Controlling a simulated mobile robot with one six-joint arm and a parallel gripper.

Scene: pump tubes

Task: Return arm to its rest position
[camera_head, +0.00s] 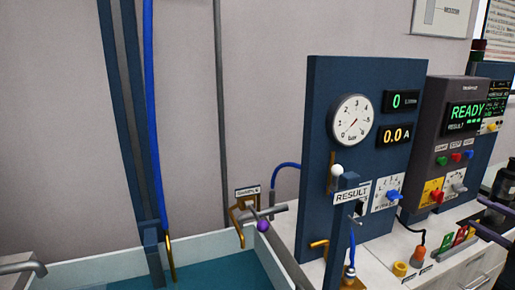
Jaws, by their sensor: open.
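My gripper (476,211) shows only in part at the right edge of the head view. Two dark fingers point left, apart from each other, with nothing seen between them. They are in front of the right end of the counter, near a dark bottle (503,184). The rest of my arm is outside the view, so its overall pose cannot be told.
A blue panel (350,75) with a gauge (351,122) stands on the counter. Right of it is a dark unit (450,100) reading READY. A water-filled tank (90,262) is at lower left. A tap with a purple knob (263,226) juts over its edge.

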